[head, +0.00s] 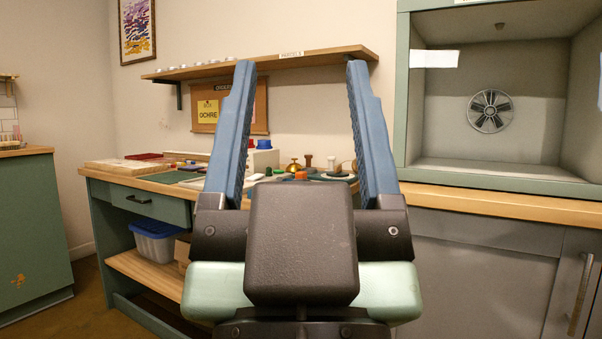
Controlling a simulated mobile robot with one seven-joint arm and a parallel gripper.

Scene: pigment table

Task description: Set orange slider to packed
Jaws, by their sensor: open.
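My gripper (301,72) is large in the foreground of the head view, its two blue fingers pointing up and spread wide apart. It is open, with nothing held between the fingers. A small orange block (301,176) shows between the fingers, farther back on the wooden bench. It may be the orange slider, but it is too small to be sure. No "packed" label or slider track can be made out. My gripper's dark body and left finger hide parts of the bench top.
The green bench (165,207) holds small jars, a brass bell (293,166) and flat boards. A wall shelf (270,62) runs above it. A fume cabinet (400,90) stands at right on a grey counter. A blue bin (157,240) sits under the bench.

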